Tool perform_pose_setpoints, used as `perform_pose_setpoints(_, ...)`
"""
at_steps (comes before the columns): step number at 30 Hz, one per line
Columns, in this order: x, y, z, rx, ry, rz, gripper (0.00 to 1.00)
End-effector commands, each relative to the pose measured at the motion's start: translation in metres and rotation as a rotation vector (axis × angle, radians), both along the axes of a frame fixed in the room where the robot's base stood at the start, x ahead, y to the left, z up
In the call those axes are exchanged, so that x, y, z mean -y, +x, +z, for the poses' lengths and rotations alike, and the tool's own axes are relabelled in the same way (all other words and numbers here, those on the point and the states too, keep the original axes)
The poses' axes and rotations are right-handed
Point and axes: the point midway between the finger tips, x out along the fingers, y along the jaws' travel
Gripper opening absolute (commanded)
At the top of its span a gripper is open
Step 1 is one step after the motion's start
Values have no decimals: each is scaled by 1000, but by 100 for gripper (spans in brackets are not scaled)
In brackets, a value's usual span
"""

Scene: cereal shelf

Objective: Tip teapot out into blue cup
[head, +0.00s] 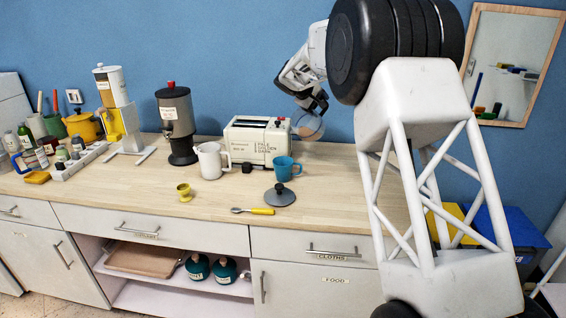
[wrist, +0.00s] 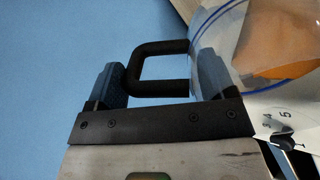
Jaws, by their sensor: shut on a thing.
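The teapot (head: 307,126) is a small see-through vessel with amber contents, held in the air above the counter, beside the toaster and behind and right of the blue cup. In the wrist view the teapot (wrist: 225,40) shows its clear wall, a blue rim line and a black handle (wrist: 150,48). My gripper (head: 318,101) is shut on that handle; the wrist view shows the handle between the fingers of my gripper (wrist: 158,80). The blue cup (head: 283,168) stands upright on the counter, apart from the teapot. The teapot's spout and exact tilt are unclear.
A toaster (head: 255,141) stands behind the blue cup, a white mug (head: 211,160) left of it. A grey lid (head: 279,196), a yellow-handled spoon (head: 253,210) and a yellow egg cup (head: 184,192) are in front. The counter (head: 335,195) right of the cup is clear.

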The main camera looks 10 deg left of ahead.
Motion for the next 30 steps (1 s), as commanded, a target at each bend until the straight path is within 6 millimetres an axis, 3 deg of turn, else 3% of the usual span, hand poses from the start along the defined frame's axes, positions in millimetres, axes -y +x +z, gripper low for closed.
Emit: perform_pose_setpoints(30,-14,-15,21,145,-147,0,28)
